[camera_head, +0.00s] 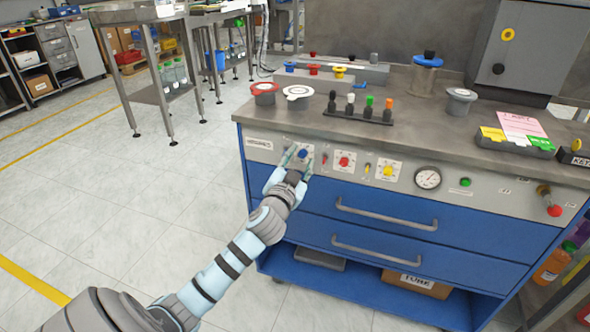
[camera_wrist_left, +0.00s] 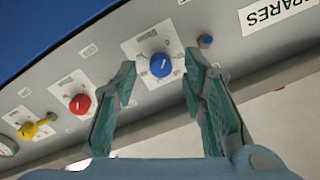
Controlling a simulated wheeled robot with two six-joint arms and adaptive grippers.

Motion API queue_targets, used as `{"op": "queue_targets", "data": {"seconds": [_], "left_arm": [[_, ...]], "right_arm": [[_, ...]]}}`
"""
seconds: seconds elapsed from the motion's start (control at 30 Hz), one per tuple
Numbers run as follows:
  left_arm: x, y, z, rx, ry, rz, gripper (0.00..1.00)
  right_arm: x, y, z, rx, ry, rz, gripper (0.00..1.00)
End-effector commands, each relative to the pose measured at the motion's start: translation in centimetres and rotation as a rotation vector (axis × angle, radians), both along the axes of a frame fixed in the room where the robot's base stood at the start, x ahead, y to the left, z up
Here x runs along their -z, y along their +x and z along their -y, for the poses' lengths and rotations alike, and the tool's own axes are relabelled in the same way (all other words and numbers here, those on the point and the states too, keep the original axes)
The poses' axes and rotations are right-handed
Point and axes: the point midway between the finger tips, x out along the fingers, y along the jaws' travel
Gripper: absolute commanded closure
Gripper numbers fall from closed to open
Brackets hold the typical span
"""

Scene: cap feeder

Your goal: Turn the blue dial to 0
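The blue dial (camera_wrist_left: 160,65) sits on a white square plate on the panel, with a pale pointer line on its face. In the head view the blue dial (camera_head: 303,153) shows at the panel's left part, just beyond my left gripper. My left gripper (camera_head: 299,157) is at the panel front. In the left wrist view my left gripper (camera_wrist_left: 158,62) is open, its two teal fingers on either side of the blue dial with gaps between. The scale marks on the plate are too small to read. My right gripper is not in view.
A red dial (camera_head: 344,161) and a yellow dial (camera_head: 388,171) sit to the right on the panel, then a gauge (camera_head: 428,178). A small blue knob (camera_wrist_left: 206,41) is close beside one finger. Blue drawers with handles (camera_head: 385,214) are below. The floor at left is clear.

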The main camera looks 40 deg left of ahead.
Motion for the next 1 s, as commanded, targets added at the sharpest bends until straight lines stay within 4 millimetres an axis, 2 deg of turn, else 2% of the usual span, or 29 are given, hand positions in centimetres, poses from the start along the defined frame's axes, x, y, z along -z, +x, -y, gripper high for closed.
{"op": "queue_targets", "data": {"seconds": [0.3, 0.4, 0.53, 1.0], "left_arm": [[0.3, -7.7, 3.1, 0.002, 0.0, -0.002, 0.61], [0.4, -9.4, 3.7, 0.001, -0.002, -0.002, 0.61], [0.4, -10.3, 4.1, 0.0, 0.0, -0.001, 0.61], [0.3, -10.3, 4.1, 0.0, 0.0, -0.001, 0.61]], "right_arm": [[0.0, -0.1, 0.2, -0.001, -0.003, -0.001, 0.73], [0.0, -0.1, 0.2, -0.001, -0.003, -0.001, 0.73], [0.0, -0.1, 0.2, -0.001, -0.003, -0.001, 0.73], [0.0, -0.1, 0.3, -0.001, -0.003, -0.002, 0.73]]}}
